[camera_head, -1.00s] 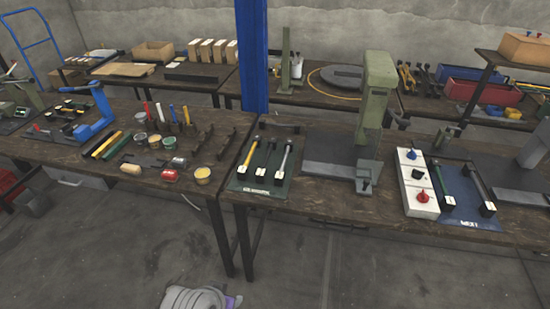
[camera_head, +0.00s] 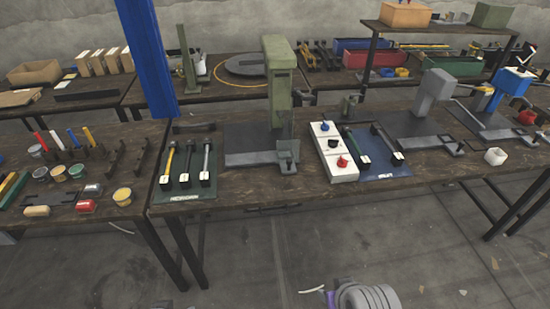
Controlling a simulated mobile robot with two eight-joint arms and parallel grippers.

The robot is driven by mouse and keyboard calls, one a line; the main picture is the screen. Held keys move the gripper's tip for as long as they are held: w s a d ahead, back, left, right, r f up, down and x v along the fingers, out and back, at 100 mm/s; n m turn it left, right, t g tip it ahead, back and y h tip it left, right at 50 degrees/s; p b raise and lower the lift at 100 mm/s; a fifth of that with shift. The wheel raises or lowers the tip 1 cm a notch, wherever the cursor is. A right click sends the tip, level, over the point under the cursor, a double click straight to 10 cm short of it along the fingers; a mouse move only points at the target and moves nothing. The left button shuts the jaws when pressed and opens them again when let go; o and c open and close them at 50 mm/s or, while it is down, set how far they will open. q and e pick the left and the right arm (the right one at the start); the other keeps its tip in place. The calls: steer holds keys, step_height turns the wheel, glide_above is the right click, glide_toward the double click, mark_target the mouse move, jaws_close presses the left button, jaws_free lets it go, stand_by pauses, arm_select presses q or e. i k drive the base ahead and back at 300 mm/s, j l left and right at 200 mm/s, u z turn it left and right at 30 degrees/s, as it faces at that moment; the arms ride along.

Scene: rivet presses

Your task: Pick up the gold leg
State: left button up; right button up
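A gold leg (camera_head: 168,162) lies on the dark green mat (camera_head: 178,195) on the middle workbench. Neither of my grippers can be seen in the head view.
A green press (camera_head: 279,85) stands right of the mat. A white control box (camera_head: 334,153) and a blue mat (camera_head: 385,171) with two more legs lie further right. A blue post (camera_head: 148,60) rises behind. Cups and tools crowd the left bench. The floor (camera_head: 255,255) in front is mostly clear.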

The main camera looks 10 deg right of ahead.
mark_target(166, 183)
steer(key=i+j+z, duration=0.45)
steer(key=i+j, duration=0.75)
